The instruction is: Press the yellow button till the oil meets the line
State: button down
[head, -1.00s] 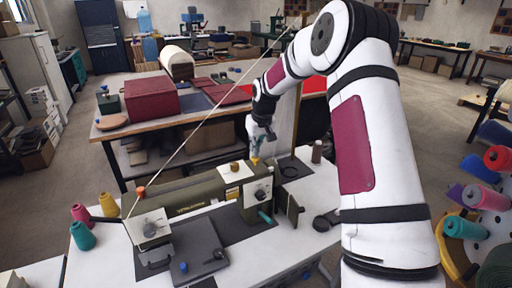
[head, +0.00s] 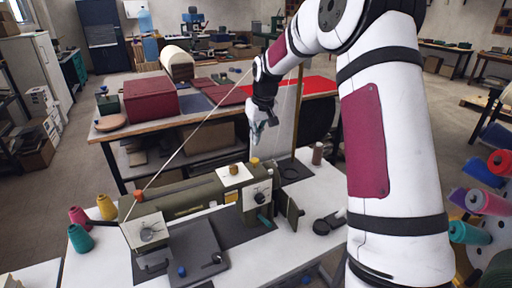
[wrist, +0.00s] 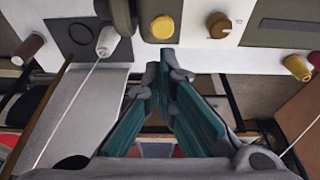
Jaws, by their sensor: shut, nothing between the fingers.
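The yellow button (head: 255,162) sits on top of the olive sewing machine (head: 190,196), near its right end.
Thread spools (head: 106,206) stand on the machine's white table (head: 112,262) at left. A dark cylinder (head: 317,153) stands at its back right. Behind is a workbench with a dark red box (head: 149,97). A pale thread (head: 195,127) runs diagonally above the machine.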

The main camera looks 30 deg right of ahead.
jog(key=v, duration=0.5)
jog(key=shift+d+r+b, duration=0.1)
jog(key=shift+r+b, duration=0.25)
dwell(0.4)
jog(key=s+a+r+h, duration=0.1)
jog(key=s+a+r, duration=0.4)
jog(key=s, duration=0.3)
jog(key=s+a+r, duration=0.5)
jog(key=s, duration=0.3)
jog(key=s+a+f+t, duration=0.1)
jog(key=s+a, duration=0.1)
jog(key=s, duration=0.8)
jog(key=s+a+f+t+y, duration=0.1)
jog(key=s+a+f, duration=0.1)
jog(key=s, duration=0.8)
jog(key=shift+a, duration=0.7)
